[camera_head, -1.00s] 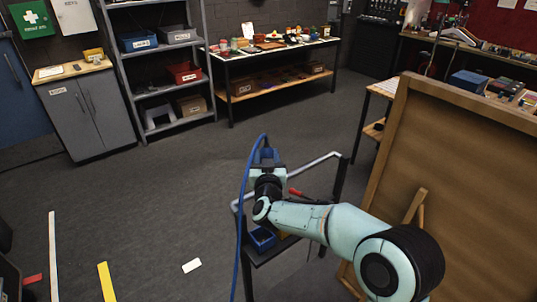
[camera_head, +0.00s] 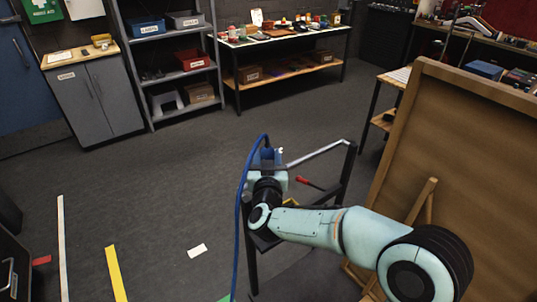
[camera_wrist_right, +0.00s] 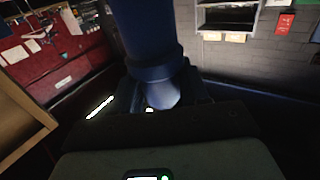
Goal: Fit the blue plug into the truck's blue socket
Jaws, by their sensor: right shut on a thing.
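My right gripper (camera_head: 268,160) is shut on the blue plug (camera_head: 264,156), over a dark metal-framed cart. A blue cable (camera_head: 239,220) loops down from the plug to the bottom of the picture. In the right wrist view the dark blue plug (camera_wrist_right: 150,45) fills the upper middle, between dark gripper parts. The truck's blue socket cannot be made out in either view. My left gripper is not in view.
The cart has a grey handle bar (camera_head: 318,153); a red-handled tool (camera_head: 304,181) lies by it. A large brown board (camera_head: 470,170) stands close on the right. Shelves (camera_head: 180,65) and a bench (camera_head: 285,40) line the back. The floor (camera_head: 150,180) at left is mostly clear.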

